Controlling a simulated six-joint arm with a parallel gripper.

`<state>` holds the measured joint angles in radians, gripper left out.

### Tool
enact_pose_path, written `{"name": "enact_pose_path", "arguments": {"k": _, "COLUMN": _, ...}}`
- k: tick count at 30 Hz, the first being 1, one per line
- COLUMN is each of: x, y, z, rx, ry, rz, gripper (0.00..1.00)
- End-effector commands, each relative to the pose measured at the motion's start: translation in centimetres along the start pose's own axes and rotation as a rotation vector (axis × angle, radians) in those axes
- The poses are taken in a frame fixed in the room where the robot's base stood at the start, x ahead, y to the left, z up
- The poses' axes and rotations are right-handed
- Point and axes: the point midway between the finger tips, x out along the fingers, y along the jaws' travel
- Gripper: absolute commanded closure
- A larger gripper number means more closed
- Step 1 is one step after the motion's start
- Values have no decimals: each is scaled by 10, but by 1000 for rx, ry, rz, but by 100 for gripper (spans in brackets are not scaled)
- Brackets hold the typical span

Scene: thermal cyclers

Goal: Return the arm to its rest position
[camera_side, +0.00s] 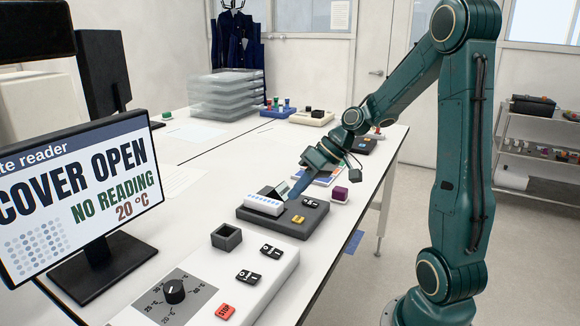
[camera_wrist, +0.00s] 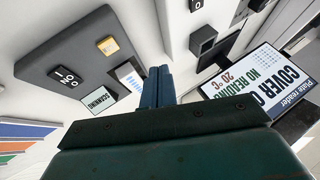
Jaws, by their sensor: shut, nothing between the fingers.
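My gripper (camera_side: 294,194) is at the end of my teal arm, above the bench near a dark grey device (camera_side: 262,222). In the wrist view my gripper (camera_wrist: 158,72) shows its two blue fingers pressed together, with nothing between them. The grey device carries a white block (camera_side: 263,204), a small tilted screen, a yellow button (camera_side: 298,219) and a black switch (camera_side: 311,203). It also shows in the wrist view (camera_wrist: 75,50), where its screen (camera_wrist: 99,101) seems to read "SCANNING". I cannot tell from the side view whether the fingertips touch the device.
A monitor (camera_side: 80,190) at left reads "COVER OPEN, NO READING 20 °C". A white unit (camera_side: 215,285) with a dial, switches and a red stop button stands in front. A purple-topped cube (camera_side: 340,196) sits right of the device. Stacked clear trays (camera_side: 226,95) stand behind.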

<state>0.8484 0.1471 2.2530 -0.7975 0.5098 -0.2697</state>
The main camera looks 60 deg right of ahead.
Motion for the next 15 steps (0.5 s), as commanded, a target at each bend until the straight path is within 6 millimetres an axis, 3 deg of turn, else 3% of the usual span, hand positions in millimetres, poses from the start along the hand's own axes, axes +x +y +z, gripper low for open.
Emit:
{"name": "enact_pose_path", "arguments": {"k": 6, "x": -7, "y": -45, "z": 11, "rx": -78, "ry": -76, "rz": 91, "gripper": 100}}
{"name": "enact_pose_path", "arguments": {"k": 15, "x": -27, "y": -95, "z": 37, "rx": -150, "ry": -125, "rz": 215, "gripper": 100}}
